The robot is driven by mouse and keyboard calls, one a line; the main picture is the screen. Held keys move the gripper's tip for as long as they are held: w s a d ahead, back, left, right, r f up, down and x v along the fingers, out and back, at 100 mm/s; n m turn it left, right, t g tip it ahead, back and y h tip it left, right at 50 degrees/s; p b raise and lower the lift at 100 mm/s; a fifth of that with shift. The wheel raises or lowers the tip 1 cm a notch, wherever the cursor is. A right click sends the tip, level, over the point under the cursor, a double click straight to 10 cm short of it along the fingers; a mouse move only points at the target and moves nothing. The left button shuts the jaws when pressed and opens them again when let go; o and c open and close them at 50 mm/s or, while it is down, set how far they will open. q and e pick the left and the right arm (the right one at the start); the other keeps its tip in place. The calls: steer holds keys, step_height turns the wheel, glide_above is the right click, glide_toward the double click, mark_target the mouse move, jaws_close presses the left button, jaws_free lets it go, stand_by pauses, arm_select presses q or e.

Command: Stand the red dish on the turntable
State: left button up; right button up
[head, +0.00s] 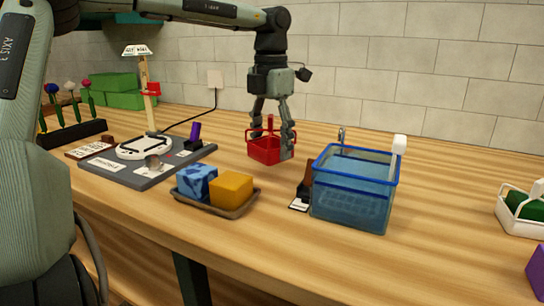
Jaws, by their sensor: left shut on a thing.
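The red dish (264,150) is a small square basket with an upright handle, near the middle of the head view. My left gripper (271,132) comes down from above and is shut on it. The dish looks level; whether it clears the tabletop is hard to tell. The turntable (144,149) is a white round plate on a grey board (132,176), to the left of the dish and apart from it. Nothing stands on the plate's visible part. My right gripper is not in view.
A post (148,105) with a red clip and a sign rises behind the turntable. A tray (217,207) with blue and yellow blocks stands in front. A blue water basin (350,205) is at right. A flower rack (72,134) is at far left. Wood between dish and board is mostly clear.

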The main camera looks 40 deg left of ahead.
mark_target(272, 174)
arm_select(q)
steer(key=shift+w+a+f, duration=0.25)
steer(key=shift+w+f, duration=0.1)
step_height(272, 174, down, 4)
steer(key=shift+r+p, duration=0.1)
steer(key=shift+p, duration=0.2)
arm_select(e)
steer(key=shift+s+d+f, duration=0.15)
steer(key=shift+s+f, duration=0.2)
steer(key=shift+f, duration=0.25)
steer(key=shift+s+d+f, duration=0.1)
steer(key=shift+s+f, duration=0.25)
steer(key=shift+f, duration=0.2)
arm_select(q)
steer(key=o, duration=1.5)
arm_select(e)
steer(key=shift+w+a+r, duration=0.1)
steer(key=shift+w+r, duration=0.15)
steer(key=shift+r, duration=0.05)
arm_select(q)
steer(key=shift+o, duration=0.2)
